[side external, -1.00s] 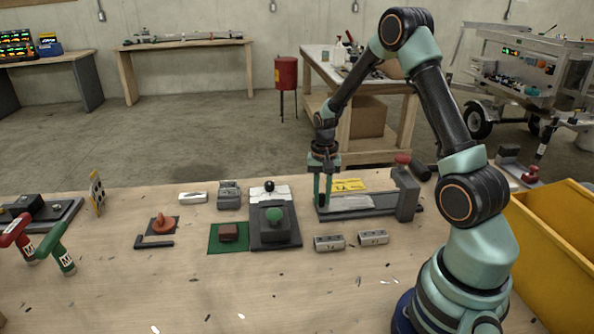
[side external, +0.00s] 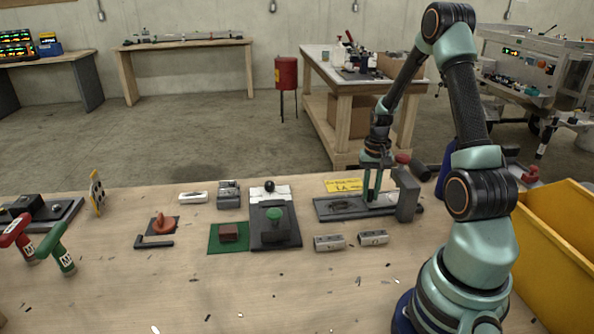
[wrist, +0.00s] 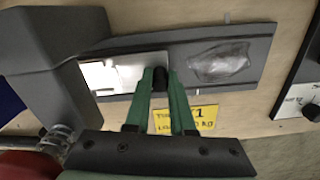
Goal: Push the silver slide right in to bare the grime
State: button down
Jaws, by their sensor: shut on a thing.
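The silver slide (wrist: 127,70) lies in a long dark grey track (side external: 325,210), its right part running into the upright grey housing (side external: 408,197). In the wrist view the housing (wrist: 50,85) covers the slide's far end. A dark grimy patch (side external: 346,206) is bare on the track left of the slide; it also shows in the wrist view as a smeared oval (wrist: 218,61). My gripper (side external: 372,200) is shut on the slide's small black knob (wrist: 160,79), close to the housing with a short gap between.
A yellow label (side external: 343,186) lies behind the track. Two silver blocks (side external: 329,243) (side external: 373,238) lie in front of it. The front middle of the bench is mostly clear.

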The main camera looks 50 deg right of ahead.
jog(key=c, duration=0.8)
grip_release()
jog(key=shift+o, duration=0.2)
notch_tip(320, 180, up, 12)
jog(key=shift+r, duration=0.1)
jog(key=w+a+r+n+t+h, duration=0.1)
jog(key=w+a+r+n, duration=0.2)
jog(key=a, duration=0.5)
jog(key=w+a+r+n+t, duration=0.1)
jog(key=a+r+n+t, duration=0.15)
jog(key=a+r, duration=0.35)
jog(key=s+a+n+t, duration=0.1)
jog(key=a+n, duration=0.1)
jog(key=a, duration=0.5)
jog(key=s+a+r+n+t+y, duration=0.1)
jog(key=s+a+n, duration=0.1)
jog(key=a, duration=0.5)
jog(key=shift+s+a+r+n, duration=0.15)
jog(key=shift+s+a+n, duration=0.15)
jog(key=shift+n, duration=0.55)
